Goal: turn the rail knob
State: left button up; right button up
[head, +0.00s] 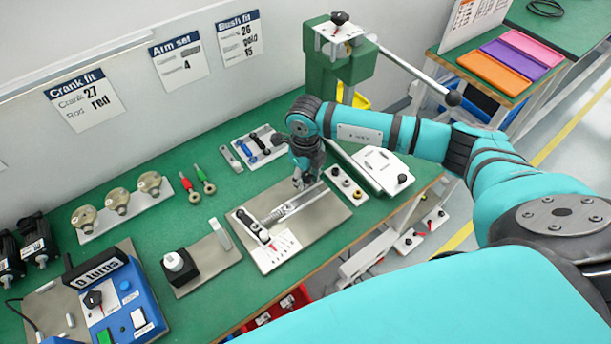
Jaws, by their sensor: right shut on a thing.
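The rail (298,204) runs slantwise on a grey base plate (328,214) on the green bench. A black and white carriage (252,226) sits near its lower left end, beside a white scale card (279,248) with a red mark. My right gripper (304,184) reaches down from above at the rail's upper right end. It is shut on the rail knob there, and its fingers hide most of the knob. I cannot tell how far the knob is turned. My left gripper is not in view.
A strip with several round buttons (346,187) and a white box (380,168) stand close right of the gripper. A green press (340,62) with a long lever stands behind. A black block (180,266) and blue counter box (119,300) reading "0 turns" are left.

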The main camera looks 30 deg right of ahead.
grip_shut()
jog(key=shift+w+f+n+b, duration=0.1)
jog(key=shift+f+n+b, duration=0.05)
jog(key=shift+n+b, duration=0.45)
jog(key=shift+r, duration=0.2)
jog(key=o, duration=0.9)
grip_release()
jog(key=shift+c, duration=0.2)
